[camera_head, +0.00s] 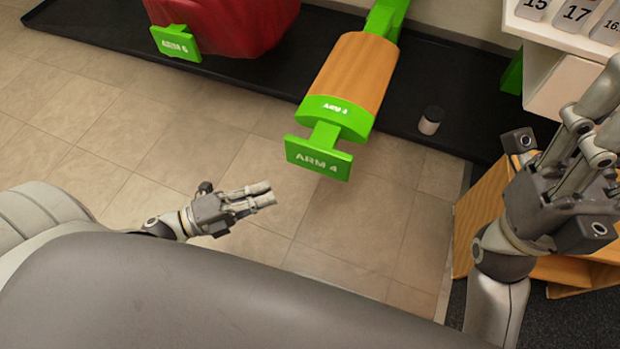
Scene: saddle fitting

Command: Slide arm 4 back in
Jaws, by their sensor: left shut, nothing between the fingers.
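Arm 4 is a green bar with a front plate (318,158) lettered "ARM 4". A short green neck joins the plate to a green collar with a blurred label. Behind the collar is a wooden block (352,75), and the green bar continues at the top edge. The plate sticks out over the tiled floor, past the black tray's front edge. My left gripper (266,194) is shut and empty, below and left of the plate, apart from it. My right gripper (612,105) is at the right edge, away from arm 4; its fingertips are partly cut off.
A red saddle (225,22) with a green "ARM 6" plate (175,43) stands at upper left. A small dark-lidded jar (431,120) stands on the black tray (400,118). Numbered cards (577,14) on a white shelf and a wooden box (470,215) are at right, near my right arm.

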